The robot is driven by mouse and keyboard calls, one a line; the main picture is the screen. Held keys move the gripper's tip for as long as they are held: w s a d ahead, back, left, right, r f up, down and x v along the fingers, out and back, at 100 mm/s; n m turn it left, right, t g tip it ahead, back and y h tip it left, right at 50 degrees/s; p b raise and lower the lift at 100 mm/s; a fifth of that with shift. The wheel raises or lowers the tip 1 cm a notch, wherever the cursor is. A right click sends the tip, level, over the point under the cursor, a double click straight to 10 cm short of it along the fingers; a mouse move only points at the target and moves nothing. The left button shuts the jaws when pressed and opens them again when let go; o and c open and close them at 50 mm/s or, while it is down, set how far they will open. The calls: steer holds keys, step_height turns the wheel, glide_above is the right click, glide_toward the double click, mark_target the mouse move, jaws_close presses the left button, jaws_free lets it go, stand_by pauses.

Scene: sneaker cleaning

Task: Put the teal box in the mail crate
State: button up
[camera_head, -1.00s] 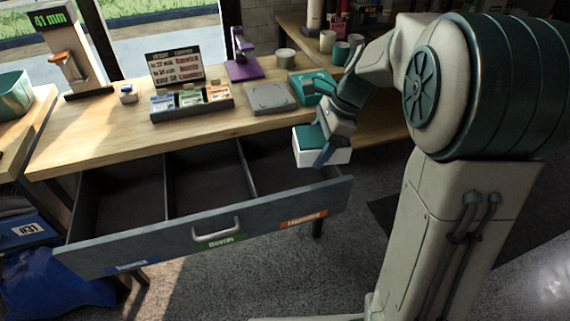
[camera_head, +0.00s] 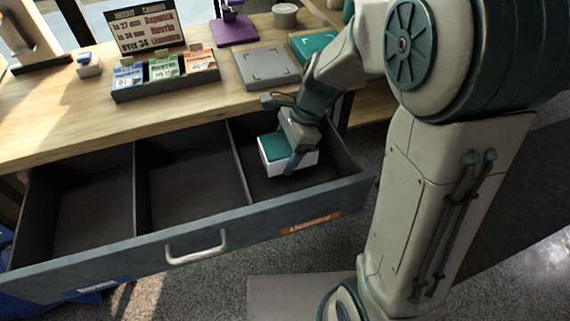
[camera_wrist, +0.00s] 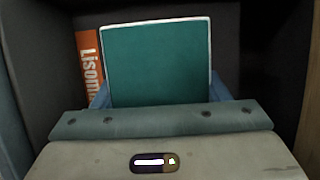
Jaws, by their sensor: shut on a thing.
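The teal box (camera_head: 277,148), white with a teal top, is held by my gripper (camera_head: 290,158) over the right compartment of the open drawer (camera_head: 137,196). In the wrist view the box's teal top (camera_wrist: 158,62) sits between the blue fingers (camera_wrist: 160,98), with dark compartment walls around it. I cannot tell whether the box touches the drawer floor. No mail crate can be made out for certain; a blue thing (camera_head: 92,297) shows partly below the drawer at lower left.
The drawer has three compartments, and the left and middle ones are empty. An orange label (camera_head: 310,223) is on its front right, near a handle (camera_head: 196,248). On the wooden table (camera_head: 60,118) are a card tray (camera_head: 165,86), a grey plate (camera_head: 266,68) and a purple stand (camera_head: 234,30).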

steer(key=shift+f+b, duration=0.7)
steer(key=shift+f, duration=1.65)
steer(key=shift+f, duration=0.15)
steer(key=o, duration=1.1)
steer(key=p+v, duration=0.3)
steer(key=v, duration=0.8)
steer(key=shift+r, duration=0.25)
steer(key=shift+w+d+r, duration=0.1)
steer(key=shift+d+r, duration=0.15)
steer(key=shift+r, duration=0.15)
